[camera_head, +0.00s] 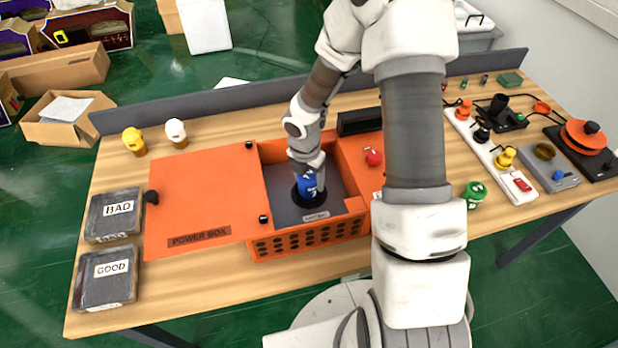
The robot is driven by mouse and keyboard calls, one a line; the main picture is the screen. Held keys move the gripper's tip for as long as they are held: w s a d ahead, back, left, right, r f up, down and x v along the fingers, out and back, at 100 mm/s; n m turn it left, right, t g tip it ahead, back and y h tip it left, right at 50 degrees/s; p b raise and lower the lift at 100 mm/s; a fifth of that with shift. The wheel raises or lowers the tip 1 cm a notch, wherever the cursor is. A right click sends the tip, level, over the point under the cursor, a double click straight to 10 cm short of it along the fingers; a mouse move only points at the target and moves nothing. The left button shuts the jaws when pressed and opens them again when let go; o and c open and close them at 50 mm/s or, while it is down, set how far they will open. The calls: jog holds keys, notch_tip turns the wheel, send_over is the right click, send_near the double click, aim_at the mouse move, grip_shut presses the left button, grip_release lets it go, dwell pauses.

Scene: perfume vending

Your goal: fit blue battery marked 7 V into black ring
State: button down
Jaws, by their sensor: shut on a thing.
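The blue battery (308,186) shows a white 7 on its side and stands roughly upright inside the open orange power box (262,247). My gripper (308,172) is above it, shut on its upper part. The black ring (295,194) is on the grey floor of the box, around or just behind the battery's lower end. I cannot tell from this view whether the battery is seated in it. The fingertips and the battery's top are partly hidden by my wrist.
The orange lid (200,200) lies open to the left. Boxes marked BAD (115,210) and GOOD (107,275) stand at the left edge. A red knob (374,157) is right of the box opening. My arm covers the table's middle. A white power strip (490,155) lies to the right.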

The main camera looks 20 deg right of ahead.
aim_at(306, 178)
jog(key=shift+f, duration=0.3)
grip_release()
jog(key=shift+r, duration=0.1)
notch_tip(306, 178, up, 12)
jog(key=s+p, duration=0.1)
jog(key=shift+a+r, duration=0.2)
jog(key=shift+a, duration=0.25)
